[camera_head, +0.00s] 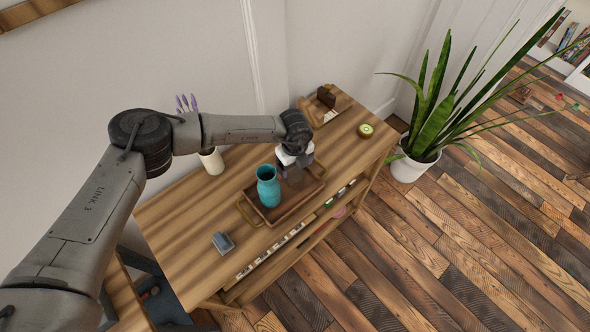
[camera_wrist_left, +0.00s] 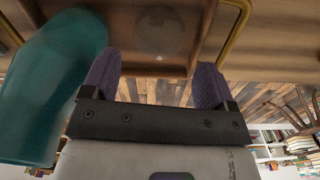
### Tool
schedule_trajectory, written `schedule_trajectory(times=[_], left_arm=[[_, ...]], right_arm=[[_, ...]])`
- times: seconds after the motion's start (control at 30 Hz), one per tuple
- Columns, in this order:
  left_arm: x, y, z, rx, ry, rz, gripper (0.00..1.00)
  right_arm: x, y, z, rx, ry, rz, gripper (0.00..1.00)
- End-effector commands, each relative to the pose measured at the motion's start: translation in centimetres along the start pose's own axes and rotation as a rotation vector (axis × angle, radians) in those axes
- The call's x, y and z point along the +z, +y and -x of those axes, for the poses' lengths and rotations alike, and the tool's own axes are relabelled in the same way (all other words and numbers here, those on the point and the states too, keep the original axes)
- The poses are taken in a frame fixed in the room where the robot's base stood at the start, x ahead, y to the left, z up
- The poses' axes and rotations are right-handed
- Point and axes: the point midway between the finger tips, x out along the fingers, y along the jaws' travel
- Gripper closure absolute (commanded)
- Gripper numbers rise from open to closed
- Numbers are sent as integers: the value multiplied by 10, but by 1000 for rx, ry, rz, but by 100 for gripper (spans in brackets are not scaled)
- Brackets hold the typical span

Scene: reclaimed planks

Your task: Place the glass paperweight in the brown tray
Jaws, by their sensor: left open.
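The brown tray (camera_head: 299,206) lies on the wooden console table, with brass handles. A teal vase (camera_head: 268,188) stands at the tray's left side and shows large in the wrist view (camera_wrist_left: 50,85). My left gripper (camera_head: 296,178) is over the tray, right of the vase, pointing down. In the wrist view its purple-padded fingers (camera_wrist_left: 156,82) are spread apart, with nothing visible between them. A faint clear shape, apparently the glass paperweight (camera_wrist_left: 165,32), shows against the tray's floor beyond the fingers. In the head view the arm and gripper hide that spot. My right gripper is out of view.
A grey box (camera_head: 222,242) sits near the table's front left. A white vase with lavender (camera_head: 211,160) stands at the back. A green round item (camera_head: 365,130) and a dark brown block (camera_head: 326,97) are toward the right end. A potted plant (camera_head: 409,165) stands beyond.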

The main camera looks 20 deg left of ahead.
Motion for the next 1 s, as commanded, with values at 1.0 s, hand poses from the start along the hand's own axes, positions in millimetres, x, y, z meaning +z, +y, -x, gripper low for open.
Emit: schedule_trajectory(times=[1.0], left_arm=[[-137, -21, 24, -232, 414, -178, 20]], right_arm=[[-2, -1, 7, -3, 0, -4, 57]])
